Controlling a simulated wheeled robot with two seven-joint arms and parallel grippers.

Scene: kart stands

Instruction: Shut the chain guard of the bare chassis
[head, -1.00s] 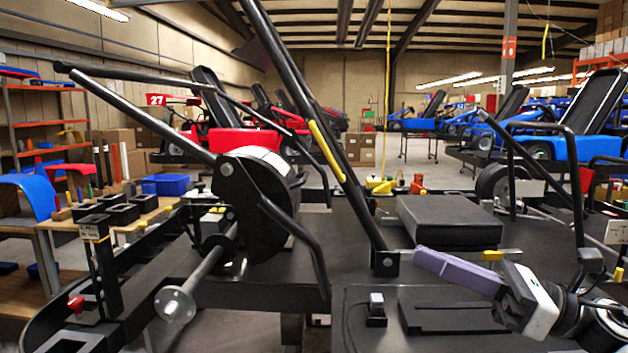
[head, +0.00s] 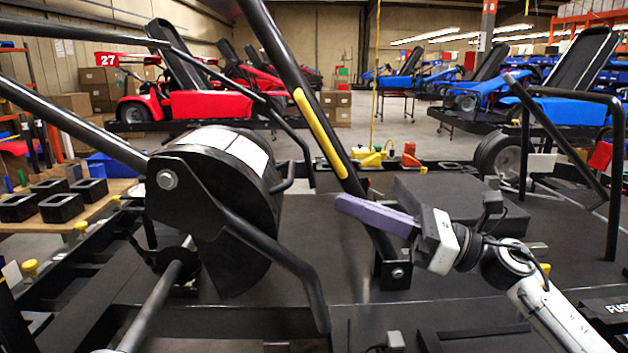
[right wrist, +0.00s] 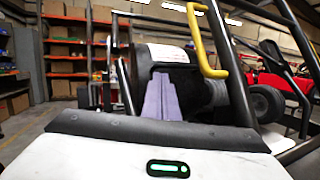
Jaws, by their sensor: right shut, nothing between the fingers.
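The chain guard (head: 222,205) of the bare chassis (head: 300,312) is a rounded black cover with a white label on top, left of centre in the head view. A small black handle (head: 288,178) sticks out on its right side. I cannot tell how far open it stands. In the right wrist view the guard (right wrist: 152,56) is ahead, partly hidden by my fingers. My right gripper (head: 346,205) has purple fingers, shut and empty. They point left towards the guard, with a gap, across the slanting black bar. My left gripper is not in view.
The slanting bar with a yellow grip (head: 320,128) stands between guard and right gripper; the grip also shows in the right wrist view (right wrist: 203,42). A black seat-like block (head: 462,205) lies behind my right wrist. A bench (head: 75,215) with black boxes is at left.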

